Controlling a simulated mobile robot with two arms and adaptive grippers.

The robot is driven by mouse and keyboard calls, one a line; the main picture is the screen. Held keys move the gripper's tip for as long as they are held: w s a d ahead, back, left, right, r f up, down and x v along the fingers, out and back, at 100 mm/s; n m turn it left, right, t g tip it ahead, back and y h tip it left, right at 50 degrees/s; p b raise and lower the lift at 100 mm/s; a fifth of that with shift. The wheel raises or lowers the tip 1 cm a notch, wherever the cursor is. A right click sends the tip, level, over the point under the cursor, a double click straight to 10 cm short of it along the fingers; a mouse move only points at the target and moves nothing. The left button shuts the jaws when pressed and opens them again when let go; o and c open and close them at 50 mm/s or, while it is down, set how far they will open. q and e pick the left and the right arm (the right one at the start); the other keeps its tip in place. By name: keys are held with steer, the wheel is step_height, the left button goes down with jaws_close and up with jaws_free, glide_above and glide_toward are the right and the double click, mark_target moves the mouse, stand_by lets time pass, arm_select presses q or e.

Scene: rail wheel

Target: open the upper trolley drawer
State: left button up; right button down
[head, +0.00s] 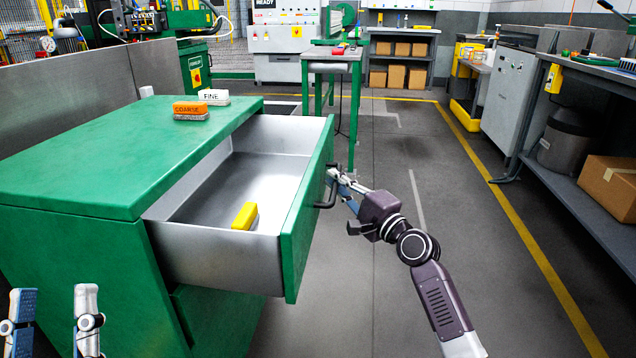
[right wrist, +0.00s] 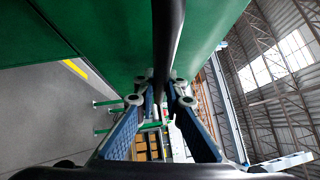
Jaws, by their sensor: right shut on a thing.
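The green trolley (head: 90,170) stands at the left in the head view. Its upper drawer (head: 225,190) is pulled far out, showing a grey metal inside. The drawer's dark bar handle (head: 329,190) is on the green front panel (head: 306,215). My right gripper (head: 335,176) is at the handle and shut on it. In the right wrist view the handle (right wrist: 168,40) runs down between the blue-padded fingers. My left gripper (head: 52,310) is at the lower left corner, fingers apart and empty, in front of the trolley's side.
A yellow block (head: 245,216) lies inside the drawer. An orange COARSE block (head: 190,110) and a white FINE block (head: 214,97) sit on the trolley top. A green table (head: 334,56) stands behind. The floor right of the drawer is clear up to the workbench (head: 590,190).

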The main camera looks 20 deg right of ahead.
arm_select(q)
steer(key=shift+s+r+t, duration=0.3)
steer(key=shift+s+r, duration=0.15)
steer(key=shift+s, duration=0.05)
arm_select(e)
steer(key=shift+s+d+f, duration=0.1)
steer(key=shift+s+d, duration=0.25)
steer(key=shift+d, duration=0.1)
steer(key=c, duration=2.3)
jaws_free()
steer(key=v, duration=1.2)
arm_select(q)
steer(key=shift+f, duration=0.1)
arm_select(e)
steer(key=shift+d, duration=0.15)
